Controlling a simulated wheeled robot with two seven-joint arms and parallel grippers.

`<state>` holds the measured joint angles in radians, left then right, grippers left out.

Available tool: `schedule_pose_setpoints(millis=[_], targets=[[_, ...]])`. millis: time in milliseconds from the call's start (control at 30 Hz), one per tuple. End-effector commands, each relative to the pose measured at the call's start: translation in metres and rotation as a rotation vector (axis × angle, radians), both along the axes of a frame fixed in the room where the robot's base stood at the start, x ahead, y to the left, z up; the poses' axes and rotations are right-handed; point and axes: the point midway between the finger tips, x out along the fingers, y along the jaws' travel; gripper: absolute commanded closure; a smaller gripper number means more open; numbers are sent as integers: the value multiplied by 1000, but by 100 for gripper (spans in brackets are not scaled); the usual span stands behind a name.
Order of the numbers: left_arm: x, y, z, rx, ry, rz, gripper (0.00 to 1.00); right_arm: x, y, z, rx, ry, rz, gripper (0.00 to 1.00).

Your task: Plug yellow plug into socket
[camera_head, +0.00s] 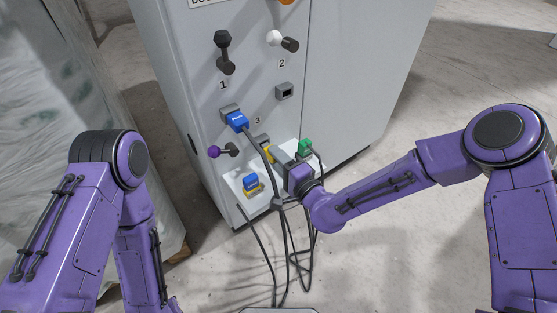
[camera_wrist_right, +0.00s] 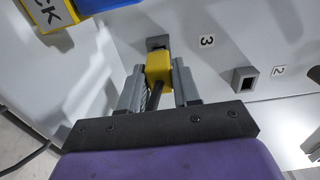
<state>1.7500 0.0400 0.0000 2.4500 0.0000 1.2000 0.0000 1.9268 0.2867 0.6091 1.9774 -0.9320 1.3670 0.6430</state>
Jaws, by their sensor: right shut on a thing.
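The yellow plug (camera_head: 268,153) is held in my right gripper (camera_head: 276,156) in front of the cabinet's panel. In the right wrist view the yellow plug (camera_wrist_right: 158,66) sits between the two grey fingers of my right gripper (camera_wrist_right: 159,82), with its dark cable running back between them. The plug's front end is right at a grey socket (camera_wrist_right: 158,42), which also shows in the head view (camera_head: 262,140). I cannot tell how far it is in. My left gripper is out of view; only the left arm shows.
A blue plug (camera_head: 237,120) is at a socket on the upper left. An empty socket (camera_head: 285,92) lies up and right. A green plug (camera_head: 305,147) and a blue-and-yellow block (camera_head: 250,183) are at the shelf (camera_head: 236,188). A purple-knobbed lever (camera_head: 215,152) juts out left. Cables hang below.

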Motion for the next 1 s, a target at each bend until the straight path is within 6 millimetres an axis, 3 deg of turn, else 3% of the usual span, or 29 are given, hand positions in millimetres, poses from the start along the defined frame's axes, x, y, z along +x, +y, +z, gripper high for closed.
schedule_pose_setpoints(millis=[667,700,767,800,1000], targets=[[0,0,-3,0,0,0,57,14,10,0,1,-1,0,100],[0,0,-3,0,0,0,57,14,10,0,1,1,0,62],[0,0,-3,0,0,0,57,14,10,0,1,1,0,42],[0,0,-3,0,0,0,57,14,10,0,1,1,0,39],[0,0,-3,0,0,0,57,14,10,0,0,1,0,39]])
